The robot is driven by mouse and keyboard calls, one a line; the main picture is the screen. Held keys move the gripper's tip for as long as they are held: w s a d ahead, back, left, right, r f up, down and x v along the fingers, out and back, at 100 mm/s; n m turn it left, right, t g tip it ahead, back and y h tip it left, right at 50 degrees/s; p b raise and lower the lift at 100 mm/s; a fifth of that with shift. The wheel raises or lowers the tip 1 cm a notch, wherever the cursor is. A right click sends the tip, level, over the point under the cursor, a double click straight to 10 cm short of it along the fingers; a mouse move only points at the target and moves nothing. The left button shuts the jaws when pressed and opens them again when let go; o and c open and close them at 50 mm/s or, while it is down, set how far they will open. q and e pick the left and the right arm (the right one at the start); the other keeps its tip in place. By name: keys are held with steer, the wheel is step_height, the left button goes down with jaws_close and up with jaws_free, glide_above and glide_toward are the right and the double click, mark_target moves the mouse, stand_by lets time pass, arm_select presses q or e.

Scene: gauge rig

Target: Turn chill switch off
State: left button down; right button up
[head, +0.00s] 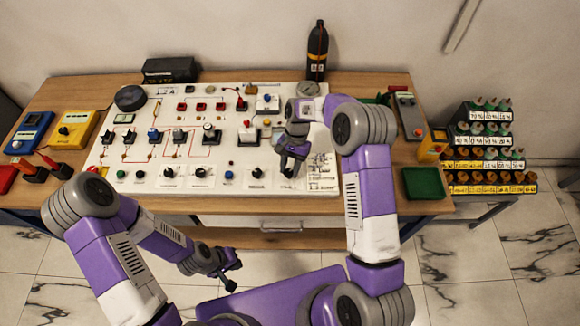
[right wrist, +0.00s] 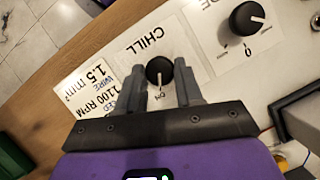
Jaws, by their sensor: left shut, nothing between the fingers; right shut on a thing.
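The chill switch (right wrist: 159,70) is a round black knob on a white plate marked CHILL. In the right wrist view its white pointer line points down the picture, toward a small label that seems to read ON. My right gripper (right wrist: 160,88) has one finger on each side of the knob and is shut on it. In the head view the knob (head: 287,172) shows just below my right gripper (head: 291,157) near the panel's front right. My left gripper (head: 232,279) is shut and empty, low in front of the table, away from the panel.
The white panel (head: 220,148) carries several other knobs, switches and red wires. Another black knob (right wrist: 247,18) sits beside the chill plate. A black bottle (head: 317,50) stands behind. A green box (head: 424,183) and yellow device (head: 432,146) stand at right, meters at left.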

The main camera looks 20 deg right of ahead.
steer(key=n, duration=0.2)
steer(key=n+h, duration=0.1)
steer(key=n, duration=0.1)
steer(key=n+h, duration=0.1)
steer(key=n, duration=0.1)
steer(key=shift+w+a+g, duration=0.15)
steer(key=shift+a+g, duration=0.15)
steer(key=shift+g, duration=0.1)
steer(key=n+h, duration=0.1)
steer(key=n, duration=0.2)
steer(key=n+h, duration=0.1)
steer(key=n, duration=0.3)
steer(key=shift+a+r+t+h+b, duration=0.1)
steer(key=shift+a+t+h+b, duration=0.1)
steer(key=shift+t+h+b, duration=0.15)
steer(key=shift+n, duration=0.3)
steer(key=o, duration=1)
steer(key=shift+o, duration=0.2)
steer(key=v, duration=0.7)
steer(key=shift+a+r, duration=0.2)
